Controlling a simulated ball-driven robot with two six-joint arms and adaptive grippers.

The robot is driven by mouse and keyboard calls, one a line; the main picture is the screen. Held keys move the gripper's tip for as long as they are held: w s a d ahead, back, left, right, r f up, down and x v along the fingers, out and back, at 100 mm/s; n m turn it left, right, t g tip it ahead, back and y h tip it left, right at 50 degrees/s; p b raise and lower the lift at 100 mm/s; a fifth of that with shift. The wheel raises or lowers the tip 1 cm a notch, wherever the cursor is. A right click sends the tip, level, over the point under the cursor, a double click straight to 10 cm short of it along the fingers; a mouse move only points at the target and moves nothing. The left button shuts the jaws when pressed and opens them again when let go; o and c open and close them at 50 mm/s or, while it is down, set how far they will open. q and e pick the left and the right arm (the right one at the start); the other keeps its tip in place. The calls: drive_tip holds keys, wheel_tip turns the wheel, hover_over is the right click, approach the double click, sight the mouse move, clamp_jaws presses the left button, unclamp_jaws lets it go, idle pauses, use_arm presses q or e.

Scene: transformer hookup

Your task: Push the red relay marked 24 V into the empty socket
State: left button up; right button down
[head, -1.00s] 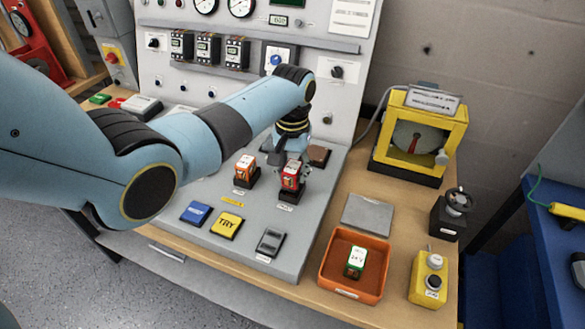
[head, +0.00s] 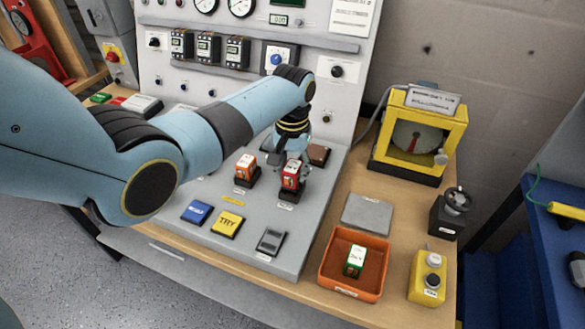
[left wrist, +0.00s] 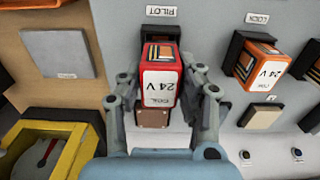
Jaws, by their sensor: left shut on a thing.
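The red relay (head: 291,176) with a white label stands upright at the black socket on the grey panel. In the left wrist view the red relay (left wrist: 160,82) reads 24 V, and the black socket (left wrist: 160,32) behind it has a tag reading PILOT. My left gripper (left wrist: 161,88) has one finger on each side of the red relay and is shut on it. In the head view my left gripper (head: 292,163) is just behind and above the relay. The contact between relay and socket is mostly hidden, so I cannot tell how deep it sits. My right gripper is not in view.
An orange relay (head: 245,168) stands in a socket beside the red one. An orange tray (head: 328,274) holds a green-and-white relay (head: 355,261). A yellow-framed meter (head: 455,135) stands at right.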

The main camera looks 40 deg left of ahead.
use_arm(q)
drive_tip(key=shift+f+b, duration=0.95)
drive_tip(key=shift+f, duration=0.55)
drive_tip(key=o, duration=1.2)
drive_tip(key=shift+o, duration=0.2)
wheel_tip(320, 180, up, 5)
drive_tip(key=p, duration=0.5)
